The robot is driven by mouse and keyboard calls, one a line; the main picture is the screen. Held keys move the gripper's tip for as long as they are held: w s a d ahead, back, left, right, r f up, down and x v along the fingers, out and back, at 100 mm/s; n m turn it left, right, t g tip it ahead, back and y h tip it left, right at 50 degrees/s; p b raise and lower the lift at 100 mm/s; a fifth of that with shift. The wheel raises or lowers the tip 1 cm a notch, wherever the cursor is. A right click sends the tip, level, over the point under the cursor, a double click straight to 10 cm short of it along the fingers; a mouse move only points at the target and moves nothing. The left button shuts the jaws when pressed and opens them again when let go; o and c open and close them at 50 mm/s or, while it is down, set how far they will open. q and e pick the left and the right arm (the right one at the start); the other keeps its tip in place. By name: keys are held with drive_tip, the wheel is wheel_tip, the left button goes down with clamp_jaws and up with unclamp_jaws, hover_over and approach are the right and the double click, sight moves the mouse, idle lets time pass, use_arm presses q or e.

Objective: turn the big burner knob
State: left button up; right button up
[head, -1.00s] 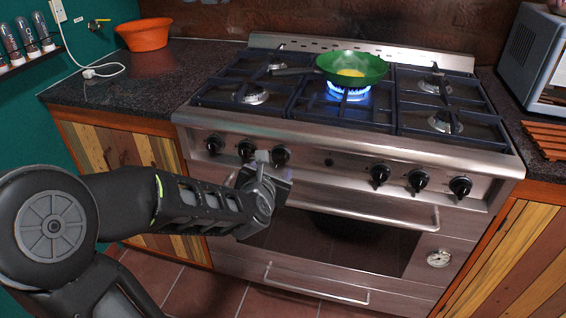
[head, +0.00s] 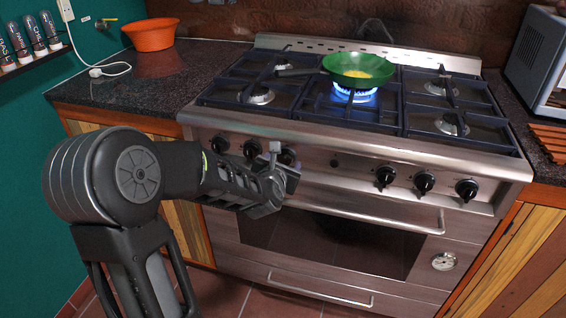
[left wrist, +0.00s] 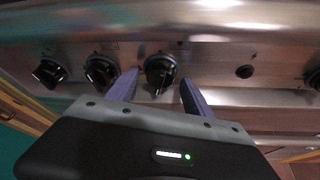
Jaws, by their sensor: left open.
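The stove front has a row of black knobs. The third knob from the left (left wrist: 160,72) shows in the left wrist view, between my open left fingers; it is partly hidden in the head view (head: 288,155). My left gripper (head: 283,168) is open in front of it, and its two fingers also show in the left wrist view (left wrist: 159,90), one on each side of the knob's lower part. I cannot tell whether they touch it. The middle burner (head: 354,95) burns blue under a green pan (head: 358,68). The knob markings are unreadable. My right gripper is not in view.
Other knobs stand close on the left (head: 220,144) and farther right (head: 385,177). The oven door handle (head: 370,218) runs below the knob row. An orange bowl (head: 149,35) stands on the left counter, and a grey appliance (head: 540,60) on the right one.

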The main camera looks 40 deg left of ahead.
use_arm(q)
drive_tip(key=shift+w, duration=0.1)
drive_tip(key=shift+c, duration=0.4)
clamp_jaws()
